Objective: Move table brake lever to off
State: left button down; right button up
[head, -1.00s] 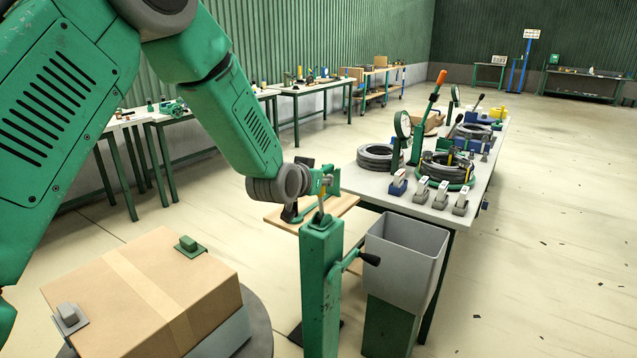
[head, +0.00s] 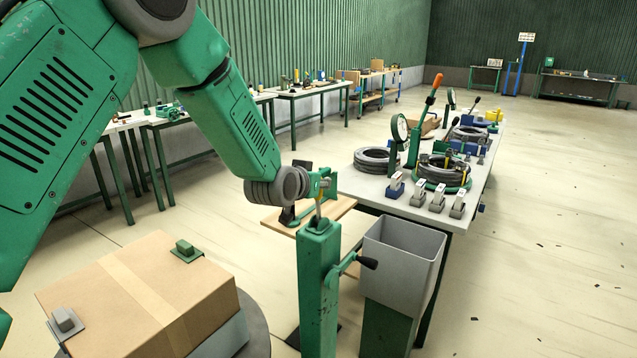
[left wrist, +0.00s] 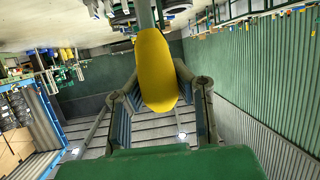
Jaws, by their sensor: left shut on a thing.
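The brake lever has a yellow grip (left wrist: 157,70) on a grey rod, seen close up in the left wrist view. In the head view the lever (head: 319,208) stands nearly upright from the top of a green post (head: 318,285), mostly hidden by my gripper. My left gripper (head: 323,186) is just above the post top, shut on the yellow grip; its two fingers lie on either side of the grip in the left wrist view. No off marking can be read. My right gripper is not in view.
A black-knobbed crank (head: 362,262) sticks out from the post's right side, near a grey open bin (head: 405,245). A taped cardboard box (head: 140,290) stands at lower left. A table (head: 360,188) with hose coils and an orange-handled lever (head: 430,100) is behind.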

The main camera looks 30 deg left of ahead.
pick_arm(q)
jog(key=shift+r, duration=0.1)
dwell(0.6)
jog(key=c, duration=1.3)
grip_release()
jog(key=shift+d, duration=0.15)
jog(key=shift+o, duration=0.2)
jog(key=v, duration=1.1)
jog(key=shift+s, duration=0.35)
